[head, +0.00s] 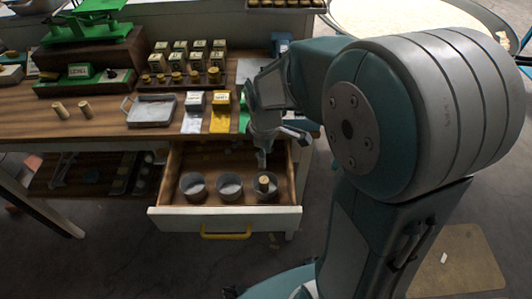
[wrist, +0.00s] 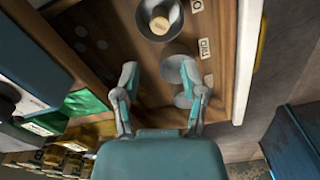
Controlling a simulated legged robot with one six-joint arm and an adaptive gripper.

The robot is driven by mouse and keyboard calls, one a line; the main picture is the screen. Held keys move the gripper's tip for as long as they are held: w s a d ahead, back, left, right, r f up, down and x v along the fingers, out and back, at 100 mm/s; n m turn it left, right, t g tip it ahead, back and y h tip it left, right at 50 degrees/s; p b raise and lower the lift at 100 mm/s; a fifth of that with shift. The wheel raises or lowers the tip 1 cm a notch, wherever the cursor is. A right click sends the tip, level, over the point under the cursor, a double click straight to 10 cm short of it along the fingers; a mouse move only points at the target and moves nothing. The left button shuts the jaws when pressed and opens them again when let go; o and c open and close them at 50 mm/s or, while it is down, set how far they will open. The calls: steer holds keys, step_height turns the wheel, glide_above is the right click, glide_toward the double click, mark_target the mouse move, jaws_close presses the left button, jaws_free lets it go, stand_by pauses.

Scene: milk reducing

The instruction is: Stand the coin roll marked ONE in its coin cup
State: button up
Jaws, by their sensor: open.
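A tan coin roll (head: 264,182) stands in the right-hand grey coin cup (head: 273,195) of the open drawer. In the wrist view the roll (wrist: 160,25) shows nearly end-on inside that cup (wrist: 145,28), near the cup's wall. A label (wrist: 197,5) lies beside this cup; I cannot read it surely. The roll's own marking is not readable. My gripper (head: 262,160) is over the drawer, behind and above the roll. In the wrist view my gripper (wrist: 160,75) is open, with nothing between the fingers and apart from the roll.
Two more cups, the middle cup (head: 229,186) and left cup (head: 193,186), stand in the drawer (head: 170,205). A label reading TWO (wrist: 204,48) lies beside one. Two loose rolls (head: 60,110) stand on the counter (head: 110,130), near a metal tray (head: 152,110). Boxes stand behind.

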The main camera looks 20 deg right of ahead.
steer(key=s+r+m+t, duration=0.5)
steer(key=s+r+m, duration=0.6)
steer(key=s+r, duration=0.3)
steer(key=shift+t, duration=0.3)
stand_by(0.7)
